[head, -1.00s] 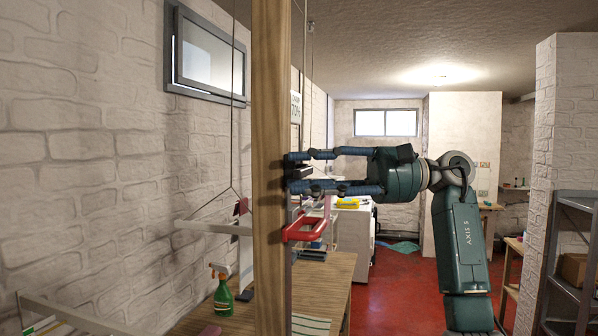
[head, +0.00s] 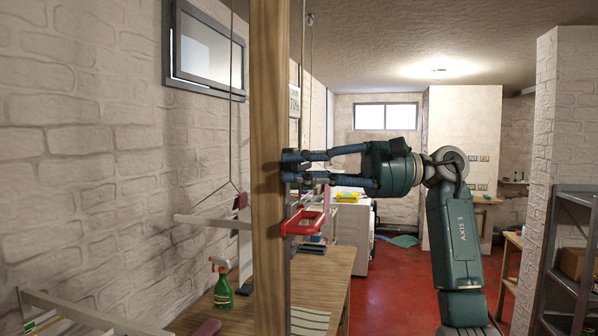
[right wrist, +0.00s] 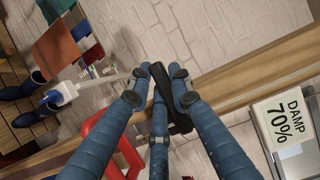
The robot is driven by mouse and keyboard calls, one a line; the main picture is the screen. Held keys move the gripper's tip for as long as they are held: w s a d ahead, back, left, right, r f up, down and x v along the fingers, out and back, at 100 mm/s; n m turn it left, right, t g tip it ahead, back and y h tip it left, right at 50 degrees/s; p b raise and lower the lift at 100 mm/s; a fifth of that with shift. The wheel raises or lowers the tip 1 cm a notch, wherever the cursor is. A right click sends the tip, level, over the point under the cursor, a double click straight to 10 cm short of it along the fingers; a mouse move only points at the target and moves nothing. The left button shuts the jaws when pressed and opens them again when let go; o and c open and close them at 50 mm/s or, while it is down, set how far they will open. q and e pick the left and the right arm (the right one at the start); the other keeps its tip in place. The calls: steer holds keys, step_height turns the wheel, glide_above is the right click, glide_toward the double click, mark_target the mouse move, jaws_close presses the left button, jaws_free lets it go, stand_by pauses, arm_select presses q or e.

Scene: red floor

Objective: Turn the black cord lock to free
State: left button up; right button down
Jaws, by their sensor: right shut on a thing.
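The black cord lock (right wrist: 177,112) is a dark bar on the side of the wooden post (head: 270,240). My right gripper (head: 291,167) comes in from the right with its blue fingers drawn together at the post. In the right wrist view my right gripper's fingers (right wrist: 162,85) close around the black bar from both sides. In the head view the lock is mostly hidden behind the fingertips, and I cannot tell its exact turn. My left gripper is not in the head view.
A red loop handle (head: 303,222) sticks out from the post just below the fingers. A "DAMP 70%" sign (right wrist: 289,118) is close by. A green spray bottle (head: 223,286) stands on the wooden bench (head: 325,285). Thin cords hang along the wall. Red floor is open at the right.

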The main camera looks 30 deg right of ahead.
steer(key=m, duration=0.1)
steer(key=r+m+t+y+b, duration=0.1)
steer(key=m, duration=0.1)
steer(key=r+m+b, duration=0.1)
steer(key=shift+w+d+m, duration=0.1)
steer(key=shift+m, duration=0.3)
steer(key=m+t, duration=0.1)
steer(key=r+m, duration=0.1)
steer(key=m, duration=0.1)
steer(key=m+t+b, duration=0.1)
steer(key=m, duration=0.1)
steer(key=shift+w+d+r+t+y, duration=0.3)
steer(key=shift+w+d+r, duration=0.05)
steer(key=shift+d+r, duration=0.05)
steer(key=m, duration=0.1)
steer(key=m+t, duration=0.1)
steer(key=m, duration=0.1)
steer(key=d+r+m+t, duration=0.1)
steer(key=m, duration=0.1)
steer(key=shift+w, duration=0.4)
steer(key=shift+w+d+r+m+t+h, duration=0.15)
steer(key=shift+m+t+h, duration=0.2)
steer(key=shift+m, duration=0.4)
steer(key=shift+w+d+r+m+t+h, duration=0.1)
steer(key=shift+w+d+m+t+h, duration=0.15)
steer(key=shift+m, duration=0.55)
steer(key=shift+w+d+r+m+t+h, duration=0.1)
steer(key=shift+m+t+h, duration=0.25)
steer(key=shift+m, duration=0.4)
steer(key=shift+t, duration=0.25)
